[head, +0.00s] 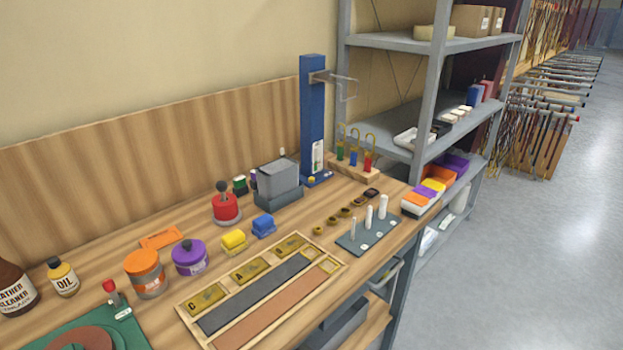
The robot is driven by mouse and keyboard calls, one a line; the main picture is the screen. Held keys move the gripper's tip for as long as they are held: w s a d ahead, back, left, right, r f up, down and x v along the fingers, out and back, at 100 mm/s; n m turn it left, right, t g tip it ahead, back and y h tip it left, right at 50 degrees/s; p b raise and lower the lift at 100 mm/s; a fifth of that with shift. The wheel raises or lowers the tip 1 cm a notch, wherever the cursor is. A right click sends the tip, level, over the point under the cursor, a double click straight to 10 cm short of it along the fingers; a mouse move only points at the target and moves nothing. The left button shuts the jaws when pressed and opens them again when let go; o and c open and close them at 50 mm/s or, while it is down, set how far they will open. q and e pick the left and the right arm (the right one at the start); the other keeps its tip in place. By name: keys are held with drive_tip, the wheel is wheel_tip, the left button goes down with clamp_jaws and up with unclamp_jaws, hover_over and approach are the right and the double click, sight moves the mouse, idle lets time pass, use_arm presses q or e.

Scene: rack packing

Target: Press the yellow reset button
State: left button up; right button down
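A small yellow button (311,180) shows near the foot of a tall blue post (312,110) at the back of the workbench. The button is too small to tell whether it is pressed, and no label on it can be read. A white panel (318,156) with a green mark sits on the lower part of the post. A wire-like arm sticks out to the right near the post's top. Neither of my grippers is in view.
A grey box (279,178) stands left of the post, and a wooden block with coloured hooked pieces (353,157) stands to its right. A wooden tray (184,310), jars and a pegged plate (352,238) fill the front. Metal shelving (434,85) rises at the right.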

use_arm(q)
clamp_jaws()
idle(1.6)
